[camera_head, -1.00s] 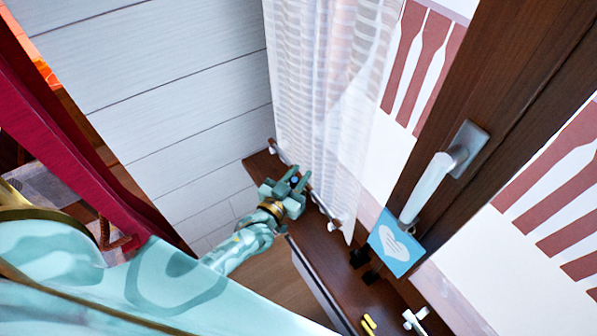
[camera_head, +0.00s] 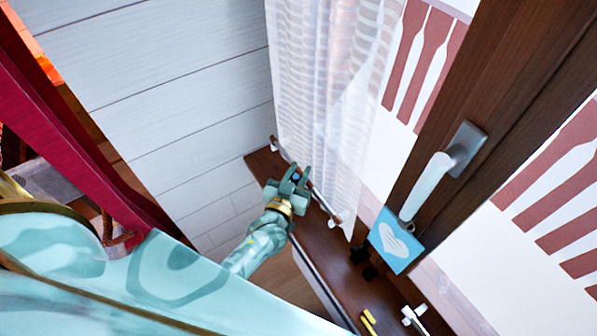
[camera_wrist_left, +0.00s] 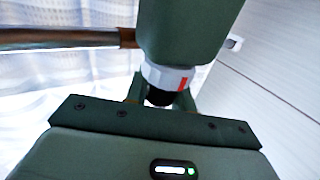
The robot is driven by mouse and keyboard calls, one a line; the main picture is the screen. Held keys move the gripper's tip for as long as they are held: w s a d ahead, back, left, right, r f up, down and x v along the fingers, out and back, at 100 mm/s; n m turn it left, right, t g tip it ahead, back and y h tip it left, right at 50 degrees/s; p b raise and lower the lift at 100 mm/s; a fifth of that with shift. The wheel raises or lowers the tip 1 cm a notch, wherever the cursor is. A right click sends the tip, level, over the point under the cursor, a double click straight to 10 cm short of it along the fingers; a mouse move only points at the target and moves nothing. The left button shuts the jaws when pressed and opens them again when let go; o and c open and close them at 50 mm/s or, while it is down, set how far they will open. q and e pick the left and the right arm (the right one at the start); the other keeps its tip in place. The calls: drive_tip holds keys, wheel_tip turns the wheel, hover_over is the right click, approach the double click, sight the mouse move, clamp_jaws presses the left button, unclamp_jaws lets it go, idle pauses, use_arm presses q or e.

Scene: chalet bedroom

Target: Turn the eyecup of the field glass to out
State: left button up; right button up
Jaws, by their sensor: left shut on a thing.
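The field glass (camera_wrist_left: 190,28) shows large at the top of the left wrist view as a dark green body. Below it is a pale grey ring (camera_wrist_left: 163,77) with a red mark toward its right side. The black eyecup (camera_wrist_left: 158,97) is partly hidden between green gripper fingers. My left gripper (camera_head: 287,187) is shut on this end of the field glass, above the dark wooden ledge by the window. In the head view, the field glass is small and hard to separate from the green gripper. My right gripper is not in view.
A brown rod (camera_wrist_left: 60,39) runs close by the field glass. A sheer curtain (camera_head: 320,90) hangs behind the gripper. A blue heart card (camera_head: 395,240) and window handle (camera_head: 430,185) are to the right. Small yellow items (camera_head: 369,319) lie on the ledge (camera_head: 335,262).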

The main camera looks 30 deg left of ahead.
use_arm(q)
drive_tip(key=o, duration=1)
drive_tip(key=s+d, duration=0.1)
drive_tip(key=s, duration=1.5)
drive_tip(key=shift+s+d+p, duration=0.15)
drive_tip(key=shift+d+p, duration=0.05)
drive_tip(key=shift+p, duration=0.25)
